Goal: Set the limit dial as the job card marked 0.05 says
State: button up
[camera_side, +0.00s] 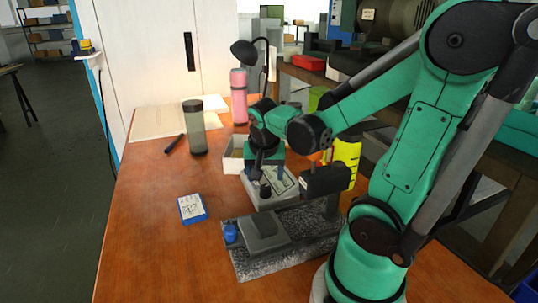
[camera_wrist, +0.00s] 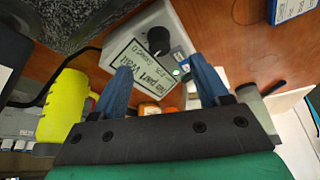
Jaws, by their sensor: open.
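A pale grey box (camera_side: 271,198) with a black round knob (camera_wrist: 158,40) stands on the table below my gripper. In the wrist view the box (camera_wrist: 181,35) has a white label (camera_wrist: 137,66) with tilted printing and a small green light. My gripper (camera_wrist: 160,76) is open, with nothing between its blue fingers; the knob lies beyond the fingertips, apart from them. In the side view my gripper (camera_side: 264,178) hangs over the box, its fingers partly hidden. A blue-edged white card (camera_side: 192,208) lies left of the box, its writing too small to read surely; no 0.05 is legible.
A granite plate (camera_side: 305,247) with a grey block and blue knob (camera_side: 231,233) is in front. A grey-green tumbler (camera_side: 195,130), pink bottle (camera_side: 238,97), dark pen (camera_side: 174,144) and yellow container (camera_side: 347,150) stand or lie around. The table's left front is clear.

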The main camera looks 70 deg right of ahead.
aim_at(265, 187)
jog(key=shift+x, duration=2.75)
